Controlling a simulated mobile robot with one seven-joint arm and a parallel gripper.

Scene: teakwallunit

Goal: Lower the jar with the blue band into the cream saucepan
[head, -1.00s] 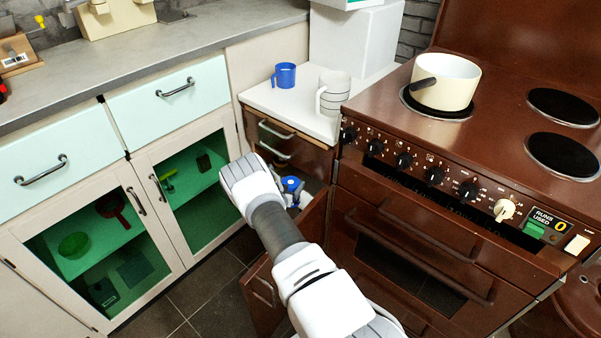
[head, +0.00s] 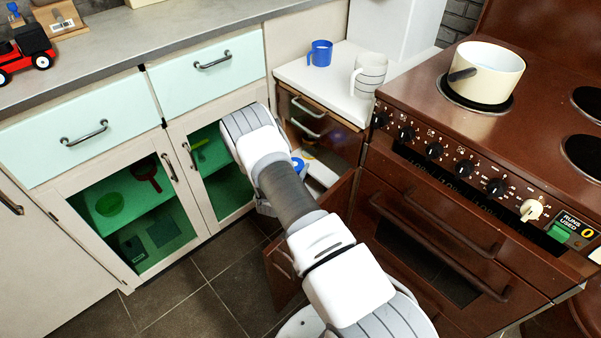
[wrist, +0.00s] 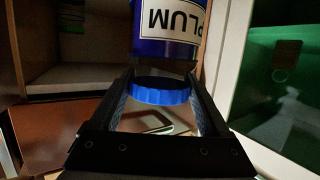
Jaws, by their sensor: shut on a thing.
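In the wrist view, my gripper (wrist: 160,84) is shut on the jar (wrist: 166,45), with one black finger on each side of its ribbed blue lid. The jar has a dark blue band and a white label reading PLUM, upside down in this view. Its far end is cut off by the top of the picture. In the head view my arm hides the gripper and most or all of the jar.
A brown cupboard door (head: 312,240) stands open beside my arm, left of the brown cooker (head: 430,200). A blue mug (head: 320,53) and a striped white mug (head: 368,75) stand on the white counter. Green-lined glass cupboards (head: 120,210) are to the left.

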